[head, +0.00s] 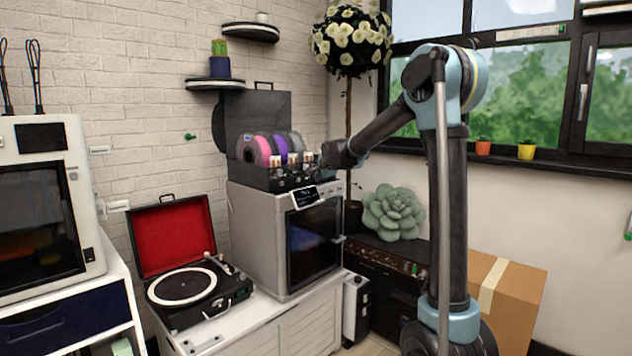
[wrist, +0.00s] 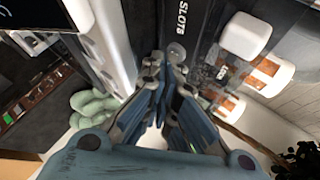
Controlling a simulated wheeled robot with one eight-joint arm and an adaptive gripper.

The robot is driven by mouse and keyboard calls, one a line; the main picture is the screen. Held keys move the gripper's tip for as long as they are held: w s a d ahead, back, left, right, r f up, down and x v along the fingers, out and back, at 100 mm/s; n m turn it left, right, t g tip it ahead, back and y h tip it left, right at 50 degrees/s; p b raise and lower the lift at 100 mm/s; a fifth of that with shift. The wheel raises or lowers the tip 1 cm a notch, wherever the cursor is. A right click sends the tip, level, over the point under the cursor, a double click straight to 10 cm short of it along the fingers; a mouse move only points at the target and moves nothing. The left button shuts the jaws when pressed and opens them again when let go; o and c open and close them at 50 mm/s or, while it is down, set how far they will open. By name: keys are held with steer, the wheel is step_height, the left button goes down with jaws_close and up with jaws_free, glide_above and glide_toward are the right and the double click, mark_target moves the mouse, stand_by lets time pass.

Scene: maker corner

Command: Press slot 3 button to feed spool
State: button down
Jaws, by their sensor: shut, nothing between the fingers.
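A dark spool feeder unit (head: 272,179) sits on top of a grey boxy printer (head: 262,240), with pink, purple and grey spools (head: 270,148) standing in it. White and orange blocks line its front and show large in the wrist view (wrist: 246,35). My gripper (head: 322,158) is at the feeder's right front end, partly hard to make out in the head view. In the wrist view my gripper (wrist: 164,68) is shut and empty. Its tips are close to a small round grey button (wrist: 176,52) beside "SLOT" lettering; I cannot tell whether they touch.
A small tilted display (head: 305,197) stands on the printer's front edge. An open red-lined record player (head: 183,285) is to the left. A potted flower tree (head: 350,45) and a green succulent (head: 393,212) are behind my arm. A cardboard box (head: 508,300) stands at right.

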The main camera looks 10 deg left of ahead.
steer(key=shift+s+d, duration=0.1)
stand_by(0.3)
steer(key=shift+s+d, duration=0.25)
steer(key=shift+d, duration=0.05)
steer(key=shift+d, duration=0.1)
steer(key=shift+s+d, duration=0.95)
steer(key=shift+d, duration=0.2)
steer(key=shift+s+d, duration=0.9)
steer(key=shift+d, duration=0.25)
steer(key=s+d+f+n+g+h, duration=0.2)
steer(key=s+d+f+n, duration=0.1)
steer(key=s+d, duration=0.9)
steer(key=s+d+f+n+g, duration=0.2)
steer(key=s+f, duration=0.4)
steer(key=s, duration=0.7)
steer(key=s+d+f+n+g+h, duration=0.1)
steer(key=s+d+f+n, duration=0.3)
steer(key=s, duration=0.9)
steer(key=s+d+f+n+g, duration=0.3)
steer(key=s+d+f, duration=0.4)
steer(key=s, duration=0.6)
step_height(320, 180, down, 3)
steer(key=shift+r+n+g+h, duration=0.1)
steer(key=shift+n+g+h, duration=0.2)
steer(key=shift+n, duration=0.3)
